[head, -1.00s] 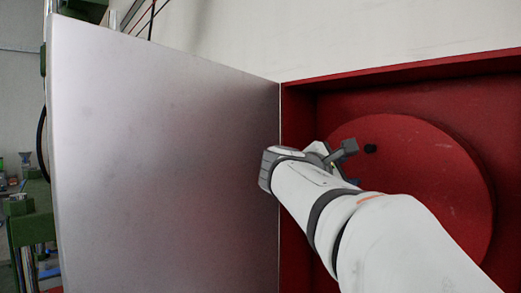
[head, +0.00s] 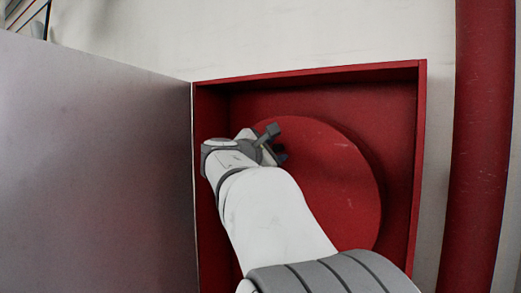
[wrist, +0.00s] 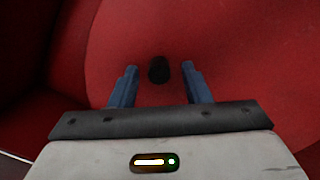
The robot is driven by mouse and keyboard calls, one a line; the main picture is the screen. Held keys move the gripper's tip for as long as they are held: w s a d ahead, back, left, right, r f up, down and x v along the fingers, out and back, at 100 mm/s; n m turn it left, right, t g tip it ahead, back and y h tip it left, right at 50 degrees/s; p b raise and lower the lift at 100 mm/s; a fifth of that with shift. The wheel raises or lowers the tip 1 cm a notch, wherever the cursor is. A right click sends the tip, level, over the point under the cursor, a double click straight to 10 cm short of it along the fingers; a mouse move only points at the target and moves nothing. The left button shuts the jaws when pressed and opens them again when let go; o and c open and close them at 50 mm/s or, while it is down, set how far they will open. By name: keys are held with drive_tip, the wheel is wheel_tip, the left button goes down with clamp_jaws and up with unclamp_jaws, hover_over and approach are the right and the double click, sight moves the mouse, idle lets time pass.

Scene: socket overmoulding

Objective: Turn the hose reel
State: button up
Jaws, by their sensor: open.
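The hose reel (head: 335,185) is a round red disc inside a red wall cabinet. A short black knob (wrist: 158,70) sticks out of the reel's face and shows clearly in the wrist view. My gripper (wrist: 158,75) is open, with its two blue fingers on either side of the knob in the picture. I cannot tell whether the fingers reach past the knob's tip, and no contact shows. In the head view my gripper (head: 279,148) is at the reel's upper left, and my arm hides the reel's lower left part.
The red cabinet (head: 418,150) frames the reel closely with its side walls. Its grey door (head: 95,170) stands open on the left. A thick red pipe (head: 480,150) runs up the pale wall (head: 300,35) on the right.

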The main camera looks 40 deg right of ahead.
drive_tip(key=shift+c, duration=0.2)
clamp_jaws()
